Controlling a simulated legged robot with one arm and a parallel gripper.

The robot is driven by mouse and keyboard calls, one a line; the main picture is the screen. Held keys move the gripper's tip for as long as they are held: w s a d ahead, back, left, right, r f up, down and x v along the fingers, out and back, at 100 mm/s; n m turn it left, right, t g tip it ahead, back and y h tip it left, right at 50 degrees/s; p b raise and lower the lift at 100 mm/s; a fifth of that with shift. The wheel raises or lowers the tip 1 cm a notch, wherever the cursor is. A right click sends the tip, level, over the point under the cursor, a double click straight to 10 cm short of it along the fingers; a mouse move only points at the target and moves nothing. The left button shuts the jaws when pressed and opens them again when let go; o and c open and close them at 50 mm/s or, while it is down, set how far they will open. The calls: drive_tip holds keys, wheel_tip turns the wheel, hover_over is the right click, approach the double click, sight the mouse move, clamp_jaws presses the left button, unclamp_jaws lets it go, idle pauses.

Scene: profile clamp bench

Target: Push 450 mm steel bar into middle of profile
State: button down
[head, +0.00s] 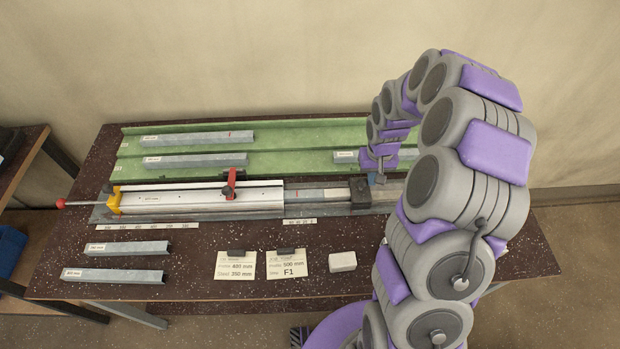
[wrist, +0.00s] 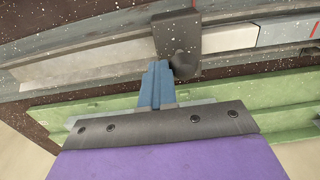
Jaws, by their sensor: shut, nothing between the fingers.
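The white profile (head: 200,197) lies in the clamp bench, under a red toggle clamp (head: 230,180). A grey steel bar (head: 333,194) sticks out of its right end, and the bar's inner end is hidden. The bar also shows in the wrist view with a pale label (wrist: 230,39) and a red mark. A dark sliding block (head: 360,192) with a knob stands at the bar's right end; the block (wrist: 175,30) is also in the wrist view. My gripper (head: 378,178) is shut and empty, its blue fingertips (wrist: 158,82) close to the knob; contact is unclear.
A green shelf (head: 290,133) behind holds several steel pieces. Two more pieces (head: 127,248) lie front left. Two cards (head: 285,264) and a white block (head: 342,262) lie in front. A yellow end stop (head: 114,201) with a red-knobbed rod is at the bench's left.

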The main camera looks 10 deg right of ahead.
drive_tip(key=p, duration=0.1)
hover_over(326, 192)
drive_tip(key=shift+a, duration=0.25)
idle(1.2)
drive_tip(key=shift+a, duration=0.55)
idle(0.6)
drive_tip(key=shift+d+p, duration=0.15)
drive_tip(key=shift+p, duration=0.15)
drive_tip(key=shift+d, duration=0.6)
wheel_tip(326, 192, up, 7)
drive_tip(key=p, duration=0.2)
drive_tip(key=shift+p, duration=0.3)
